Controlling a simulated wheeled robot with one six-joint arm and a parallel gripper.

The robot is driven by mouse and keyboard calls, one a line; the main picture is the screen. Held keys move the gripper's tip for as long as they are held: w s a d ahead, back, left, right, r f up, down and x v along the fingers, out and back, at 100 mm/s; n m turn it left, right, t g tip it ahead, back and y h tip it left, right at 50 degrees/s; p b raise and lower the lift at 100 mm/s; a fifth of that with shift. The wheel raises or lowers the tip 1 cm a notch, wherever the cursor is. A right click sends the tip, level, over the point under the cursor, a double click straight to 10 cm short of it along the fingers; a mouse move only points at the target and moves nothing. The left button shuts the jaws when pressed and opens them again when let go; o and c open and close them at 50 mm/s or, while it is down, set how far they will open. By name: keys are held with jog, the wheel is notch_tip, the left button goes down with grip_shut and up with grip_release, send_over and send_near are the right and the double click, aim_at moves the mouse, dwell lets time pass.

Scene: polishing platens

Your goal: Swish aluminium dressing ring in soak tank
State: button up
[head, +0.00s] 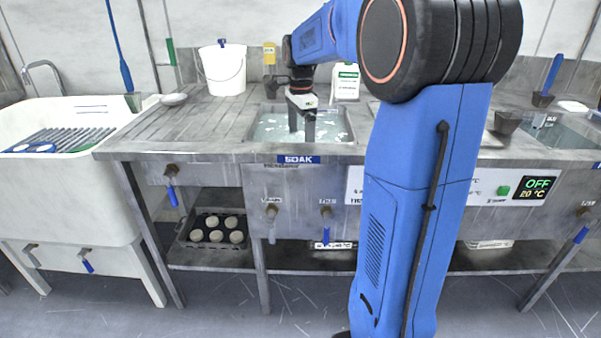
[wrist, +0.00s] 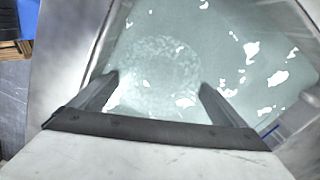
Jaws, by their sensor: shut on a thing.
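The soak tank (head: 266,130) is a square basin sunk in the metal counter, above the SOAK label, with pale, rippled water in it. My gripper (head: 301,128) points down into the tank, its fingers reaching to the water. In the wrist view, the fingers of my gripper (wrist: 158,82) stand apart with a pale, blurred round shape, the dressing ring (wrist: 160,62), under the water between and beyond their tips. My gripper is shut on the ring. Its outline is faint through the water and bright reflections, and the fingers' contact with it is unclear. The head view does not show the ring.
A white bucket (head: 222,68) and a white bottle (head: 345,82) stand behind the tank. A white sink (head: 70,110) is at left. My arm hides part of the counter at right.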

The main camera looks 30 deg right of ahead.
jog(key=shift+f, duration=0.95)
jog(key=shift+r, duration=0.1)
notch_tip(320, 180, up, 12)
dwell(1.3)
dwell(1.2)
